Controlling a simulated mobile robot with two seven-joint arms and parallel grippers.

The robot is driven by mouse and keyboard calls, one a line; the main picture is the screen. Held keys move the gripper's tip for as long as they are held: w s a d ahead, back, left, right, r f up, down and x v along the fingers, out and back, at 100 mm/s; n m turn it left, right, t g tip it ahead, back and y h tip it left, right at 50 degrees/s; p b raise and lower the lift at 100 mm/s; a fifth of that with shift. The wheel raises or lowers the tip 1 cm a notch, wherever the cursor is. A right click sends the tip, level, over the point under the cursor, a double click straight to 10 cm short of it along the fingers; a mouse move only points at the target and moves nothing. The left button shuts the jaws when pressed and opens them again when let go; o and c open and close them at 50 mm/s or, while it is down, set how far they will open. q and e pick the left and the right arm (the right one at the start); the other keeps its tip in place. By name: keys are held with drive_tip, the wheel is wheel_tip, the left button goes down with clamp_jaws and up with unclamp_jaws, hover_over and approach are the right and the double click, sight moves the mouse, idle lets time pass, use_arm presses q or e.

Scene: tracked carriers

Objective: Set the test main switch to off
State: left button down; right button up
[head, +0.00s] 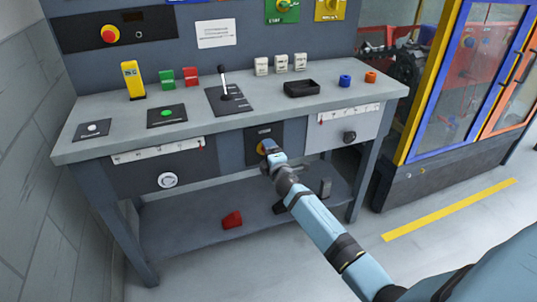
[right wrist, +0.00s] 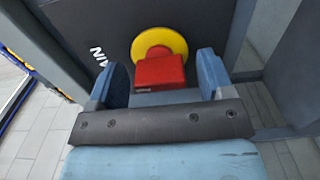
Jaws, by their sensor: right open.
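The main switch is a red knob (right wrist: 160,71) on a yellow round plate (right wrist: 157,42), mounted on a dark front panel (head: 264,131) under the bench top. In the head view only a bit of the yellow plate (head: 261,147) shows behind my gripper. My right gripper (right wrist: 163,74) is open, one blue finger on each side of the red knob. I cannot tell whether the fingers touch it. In the head view the right gripper (head: 268,148) reaches the panel. My left gripper is not in view.
The grey bench top (head: 300,103) above carries a lever (head: 223,82), a black tray (head: 301,88) and several small blocks. A white dial (head: 167,180) and a black knob (head: 349,136) sit on the front panels. A red object (head: 232,219) lies on the lower shelf.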

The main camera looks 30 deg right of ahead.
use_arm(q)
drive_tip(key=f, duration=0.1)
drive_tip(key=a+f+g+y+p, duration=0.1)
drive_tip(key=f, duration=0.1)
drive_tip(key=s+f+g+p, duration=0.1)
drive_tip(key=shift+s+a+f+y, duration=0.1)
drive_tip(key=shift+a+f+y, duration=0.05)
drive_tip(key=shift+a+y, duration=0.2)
use_arm(e)
drive_tip(key=v, duration=1.3)
drive_tip(key=shift+s+a, duration=0.2)
drive_tip(key=shift+s, duration=0.15)
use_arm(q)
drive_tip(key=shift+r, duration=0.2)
